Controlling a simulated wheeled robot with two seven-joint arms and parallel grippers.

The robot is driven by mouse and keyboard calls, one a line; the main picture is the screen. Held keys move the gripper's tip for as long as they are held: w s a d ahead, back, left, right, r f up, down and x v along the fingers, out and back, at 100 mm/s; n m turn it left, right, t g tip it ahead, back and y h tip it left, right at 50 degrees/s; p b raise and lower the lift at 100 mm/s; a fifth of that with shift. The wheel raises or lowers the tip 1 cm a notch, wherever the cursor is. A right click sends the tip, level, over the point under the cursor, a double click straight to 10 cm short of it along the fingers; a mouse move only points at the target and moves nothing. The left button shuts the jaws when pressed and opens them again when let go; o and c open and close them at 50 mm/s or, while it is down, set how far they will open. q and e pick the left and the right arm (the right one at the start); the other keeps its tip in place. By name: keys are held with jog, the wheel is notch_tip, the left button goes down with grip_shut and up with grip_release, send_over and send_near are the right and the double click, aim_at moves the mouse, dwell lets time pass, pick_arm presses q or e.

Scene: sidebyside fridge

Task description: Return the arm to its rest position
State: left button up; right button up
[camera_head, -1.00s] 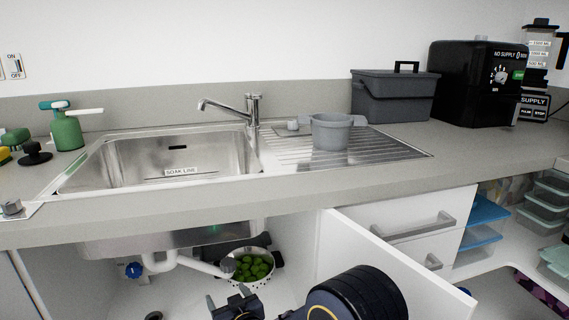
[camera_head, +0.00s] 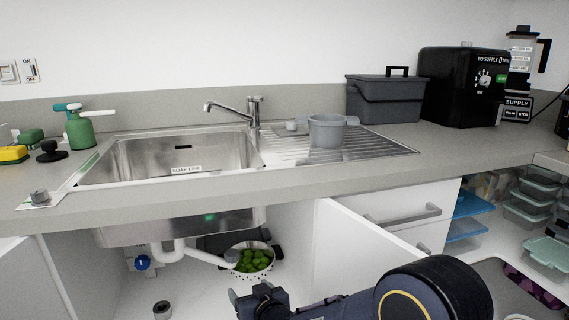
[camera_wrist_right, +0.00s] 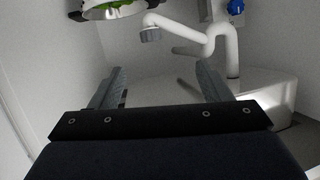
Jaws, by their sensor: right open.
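My right arm comes in from the bottom of the head view, and its gripper (camera_head: 258,293) is in front of the open cabinet under the sink. In the right wrist view the two fingers of the right gripper (camera_wrist_right: 160,88) stand wide apart with nothing between them. In the head view the colander (camera_head: 252,270) is inside the cabinet, just beyond the gripper. My left gripper does not show.
An open white cabinet door (camera_head: 365,245) stands right of the gripper, close to my right arm. The counter edge (camera_head: 250,192) and steel sink (camera_head: 180,160) are above. A grey pot (camera_head: 326,132) stands on the drainer. A dark ring-shaped object (camera_head: 162,310) lies on the cabinet floor.

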jog(key=s+d+r+m+g+h, duration=0.15)
jog(key=s+d+r, duration=0.3)
jog(key=d, duration=0.55)
jog(key=s+d+r+m+g, duration=0.2)
jog(key=s+d+r, duration=0.3)
jog(key=d, duration=0.4)
jog(key=s+d+f+m+g+h, duration=0.1)
jog(key=s+d+f+g, duration=0.3)
jog(key=s, duration=0.8)
jog(key=s+d+f+m+t+h, duration=0.15)
jog(key=s+d, duration=0.45)
jog(key=s, duration=0.7)
notch_tip(320, 180, up, 32)
jog(key=g+p, duration=0.1)
jog(key=p, duration=3)
jog(key=shift+w+y, duration=0.25)
jog(key=shift+y, duration=0.15)
jog(key=shift+f, duration=0.1)
